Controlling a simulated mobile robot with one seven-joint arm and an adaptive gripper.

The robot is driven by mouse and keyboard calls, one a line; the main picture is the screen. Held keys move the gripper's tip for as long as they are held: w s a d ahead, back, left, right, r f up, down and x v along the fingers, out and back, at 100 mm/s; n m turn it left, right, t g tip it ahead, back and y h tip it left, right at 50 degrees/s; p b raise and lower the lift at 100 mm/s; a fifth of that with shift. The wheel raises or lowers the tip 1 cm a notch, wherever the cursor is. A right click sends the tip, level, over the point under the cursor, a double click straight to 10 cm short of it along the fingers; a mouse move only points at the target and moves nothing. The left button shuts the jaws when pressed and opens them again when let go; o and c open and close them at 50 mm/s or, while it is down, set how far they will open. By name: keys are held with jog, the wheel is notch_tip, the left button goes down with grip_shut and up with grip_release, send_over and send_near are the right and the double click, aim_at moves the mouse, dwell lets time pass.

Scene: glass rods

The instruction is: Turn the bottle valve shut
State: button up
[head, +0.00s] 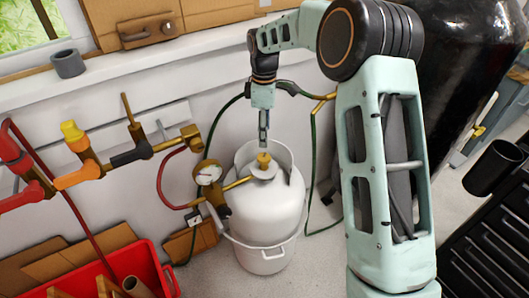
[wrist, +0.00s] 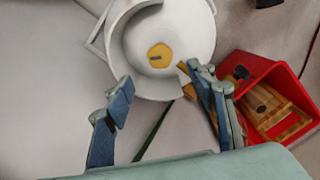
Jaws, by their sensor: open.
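The white gas bottle (head: 270,210) stands upright on the floor, with a collar around its top. Its yellow-brass valve (head: 263,161) sits at the top centre, inside the collar. In the wrist view the valve knob (wrist: 160,55) is a yellow faceted shape with a small dark mark, on the white bottle (wrist: 195,30). My gripper (head: 264,143) is just above the valve, pointing down. In the wrist view my gripper (wrist: 158,80) has its two blue-padded fingers apart, with nothing between them. The knob shows beyond the fingertips; whether they touch it I cannot tell.
A pressure gauge (head: 208,173) and a brass pipe join the bottle at its left. Dark green hoses run behind it. A red crate (head: 130,272) with wooden pieces stands at the lower left. Black drawers (head: 500,230) stand at the right.

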aim_at(264, 157)
notch_tip(264, 157, down, 10)
jog(key=shift+r+b, duration=0.15)
jog(key=shift+b, duration=0.3)
jog(key=c, duration=1.1)
jog(key=shift+m, duration=0.3)
jog(key=m, duration=0.3)
jog(key=shift+m, duration=2.6)
